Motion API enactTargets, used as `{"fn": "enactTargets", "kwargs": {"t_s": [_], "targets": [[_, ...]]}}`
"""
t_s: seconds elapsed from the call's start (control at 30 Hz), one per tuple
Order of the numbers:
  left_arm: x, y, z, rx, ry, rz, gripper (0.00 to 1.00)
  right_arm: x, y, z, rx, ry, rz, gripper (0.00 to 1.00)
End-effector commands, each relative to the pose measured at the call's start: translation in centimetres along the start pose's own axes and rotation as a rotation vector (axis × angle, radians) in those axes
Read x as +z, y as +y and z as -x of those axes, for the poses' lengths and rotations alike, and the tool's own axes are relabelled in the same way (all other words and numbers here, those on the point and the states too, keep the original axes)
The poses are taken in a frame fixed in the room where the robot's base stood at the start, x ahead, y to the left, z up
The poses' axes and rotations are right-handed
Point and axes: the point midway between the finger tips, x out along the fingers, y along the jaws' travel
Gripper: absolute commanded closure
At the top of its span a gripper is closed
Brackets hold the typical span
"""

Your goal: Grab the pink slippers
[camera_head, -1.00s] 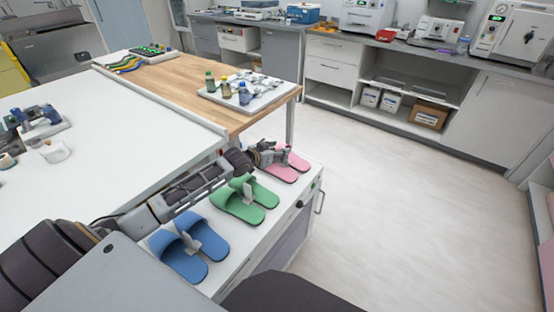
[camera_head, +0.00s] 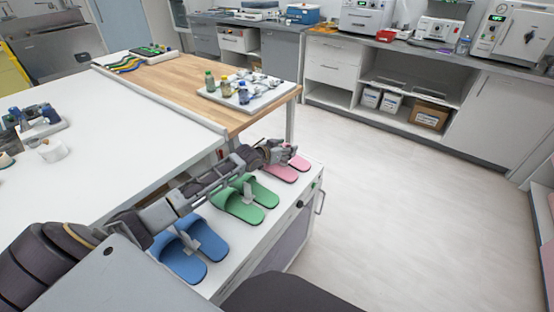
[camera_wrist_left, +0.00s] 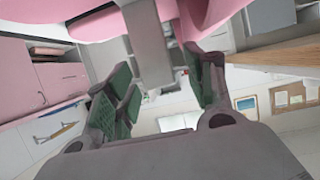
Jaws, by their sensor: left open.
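The pink slippers (camera_head: 281,173) lie side by side at the far end of the white cabinet top, past the green pair (camera_head: 244,201). My left gripper (camera_head: 286,154) is above them and partly covers them in the head view. In the left wrist view the left gripper (camera_wrist_left: 165,95) is open. Its green-padded fingers stand apart on both sides of a grey upright piece (camera_wrist_left: 149,45), with pink slipper (camera_wrist_left: 205,14) close beyond. I cannot tell whether the fingers touch anything. My right gripper is not in view.
Blue slippers (camera_head: 180,256) lie on the near end of the same white cabinet (camera_head: 227,266). A wooden table (camera_head: 180,85) holding a tray of bottles (camera_head: 242,97) stands behind. The floor (camera_head: 400,210) to the right is clear.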

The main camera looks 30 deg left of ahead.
Motion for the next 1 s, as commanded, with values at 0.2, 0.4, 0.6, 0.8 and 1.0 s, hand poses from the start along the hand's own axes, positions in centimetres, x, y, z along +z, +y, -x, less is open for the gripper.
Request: {"fn": "enactTargets", "kwargs": {"t_s": [0.2, 0.4, 0.6, 0.8, 1.0], "targets": [[-0.04, 0.01, -0.02, 0.000, 0.001, 0.000, 0.46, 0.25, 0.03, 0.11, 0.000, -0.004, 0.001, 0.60], [-0.04, 0.00, -0.01, 0.000, 0.001, 0.000, 0.46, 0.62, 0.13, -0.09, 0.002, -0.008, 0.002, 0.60], [-0.05, 0.00, -0.01, 0.000, 0.001, 0.000, 0.67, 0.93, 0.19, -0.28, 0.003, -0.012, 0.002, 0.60], [-0.05, 0.00, 0.00, 0.000, 0.001, 0.000, 0.93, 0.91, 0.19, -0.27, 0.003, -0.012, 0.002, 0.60], [-0.05, 0.00, -0.01, 0.000, 0.001, 0.000, 1.00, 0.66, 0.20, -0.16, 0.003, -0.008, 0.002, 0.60]]}}
